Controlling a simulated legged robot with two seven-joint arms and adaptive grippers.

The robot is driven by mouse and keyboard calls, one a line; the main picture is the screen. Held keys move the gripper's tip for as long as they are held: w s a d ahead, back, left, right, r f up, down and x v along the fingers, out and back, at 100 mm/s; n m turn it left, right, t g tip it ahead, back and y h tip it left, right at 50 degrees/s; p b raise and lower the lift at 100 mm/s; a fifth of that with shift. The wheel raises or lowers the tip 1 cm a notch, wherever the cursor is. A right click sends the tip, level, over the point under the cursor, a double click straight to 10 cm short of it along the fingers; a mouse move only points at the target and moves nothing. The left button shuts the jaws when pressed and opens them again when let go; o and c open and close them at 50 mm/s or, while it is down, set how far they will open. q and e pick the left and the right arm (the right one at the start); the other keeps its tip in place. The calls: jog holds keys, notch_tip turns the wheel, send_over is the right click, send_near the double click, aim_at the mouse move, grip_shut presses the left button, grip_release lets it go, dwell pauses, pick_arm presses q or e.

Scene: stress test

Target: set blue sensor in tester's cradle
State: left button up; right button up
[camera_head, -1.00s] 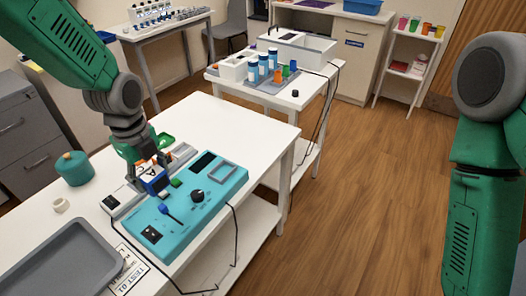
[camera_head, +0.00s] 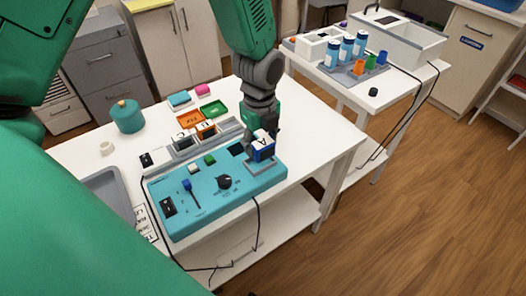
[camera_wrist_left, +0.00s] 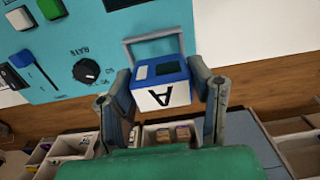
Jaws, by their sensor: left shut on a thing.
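The blue sensor (camera_head: 262,148), a blue and white block marked "A", is held in my left gripper (camera_head: 260,136). In the left wrist view the sensor (camera_wrist_left: 162,84) sits between the two fingers. The tester (camera_head: 205,205) is a teal box on the white table with a black knob, a blue lever and a green button. Its cradle (camera_head: 262,168), a grey frame, is at the tester's right end, partly hidden below the sensor. The cradle (camera_wrist_left: 128,42) shows just beyond the sensor in the wrist view. I cannot tell whether they touch. My right gripper is out of view.
Behind the tester is a grey rack (camera_head: 183,150) with blocks, beside orange (camera_head: 190,119) and green (camera_head: 214,108) trays. A teal canister (camera_head: 127,116), a white ring (camera_head: 107,148) and a grey tray (camera_head: 95,190) are at left. A second table holds bottles (camera_head: 346,47).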

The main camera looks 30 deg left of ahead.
aim_at(259, 151)
pick_arm(q)
jog(key=f, duration=0.1)
jog(key=a+f, duration=0.1)
jog(key=f, duration=0.1)
jog(key=shift+s+f, duration=0.15)
jog(key=shift+f, duration=0.1)
jog(key=shift+a+f, duration=0.15)
jog(key=shift+a, duration=0.05)
jog(key=o, duration=1)
jog(key=shift+o, duration=1)
jog(key=shift+d, duration=0.45)
jog(key=shift+r, duration=0.35)
notch_tip(259, 151, up, 12)
jog(key=shift+a+f, duration=0.15)
jog(key=shift+f, duration=0.05)
